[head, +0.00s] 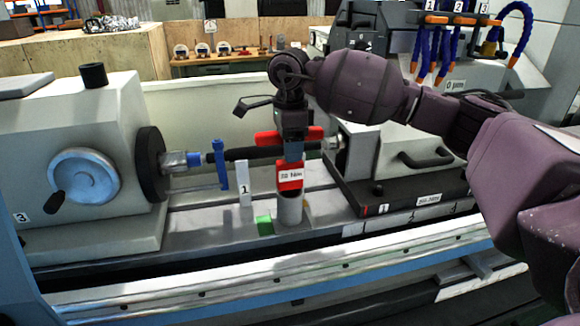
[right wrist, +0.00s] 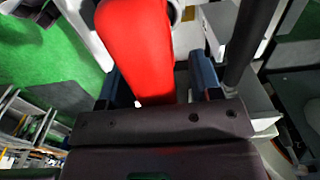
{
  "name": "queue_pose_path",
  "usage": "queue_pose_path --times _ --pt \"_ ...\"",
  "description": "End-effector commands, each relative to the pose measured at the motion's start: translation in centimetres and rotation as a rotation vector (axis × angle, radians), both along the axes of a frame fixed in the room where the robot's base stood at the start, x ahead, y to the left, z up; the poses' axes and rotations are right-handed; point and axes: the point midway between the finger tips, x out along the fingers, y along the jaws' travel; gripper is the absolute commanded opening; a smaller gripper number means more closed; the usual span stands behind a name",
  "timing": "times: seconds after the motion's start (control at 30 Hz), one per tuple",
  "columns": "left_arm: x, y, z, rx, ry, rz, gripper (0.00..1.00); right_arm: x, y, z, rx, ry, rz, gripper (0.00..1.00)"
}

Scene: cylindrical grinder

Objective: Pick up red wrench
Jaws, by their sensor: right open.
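The red wrench (head: 290,177) shows in the head view as an upright red body with a white label, above a grey cylinder (head: 289,209) on the machine bed. My right gripper (head: 292,150) is at its upper part, pointing down. In the right wrist view the red wrench (right wrist: 138,45) lies between the two open fingers of my right gripper (right wrist: 158,72), closer to the left finger. A gap shows on the right side. Contact with the left finger cannot be told. My left gripper is not in view.
A dark horizontal bar (head: 250,153) runs behind the wrench. A white block marked 1 (head: 244,184), a green cube (head: 264,225) and a blue upright piece (head: 221,165) stand left of it. A headstock with a handwheel (head: 85,175) is at left.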

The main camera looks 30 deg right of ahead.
Motion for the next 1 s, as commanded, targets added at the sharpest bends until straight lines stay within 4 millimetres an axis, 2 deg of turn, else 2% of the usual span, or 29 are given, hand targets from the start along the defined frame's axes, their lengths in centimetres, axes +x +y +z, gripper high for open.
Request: queue_pose_path --times 0.2,0.57,0.87,1.0 --pt "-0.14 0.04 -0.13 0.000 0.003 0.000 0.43 0.02 -0.01 -0.05 0.000 -0.001 0.000 0.57" --pt "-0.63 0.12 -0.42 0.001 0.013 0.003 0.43 0.02 -0.03 -0.02 0.000 -0.001 0.000 0.02" --pt "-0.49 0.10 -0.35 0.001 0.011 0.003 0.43 0.06 -0.01 0.16 0.000 -0.003 0.000 0.00" --pt "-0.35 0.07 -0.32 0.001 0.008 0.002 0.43 0.08 -0.02 0.82 0.001 -0.004 -0.001 0.00"
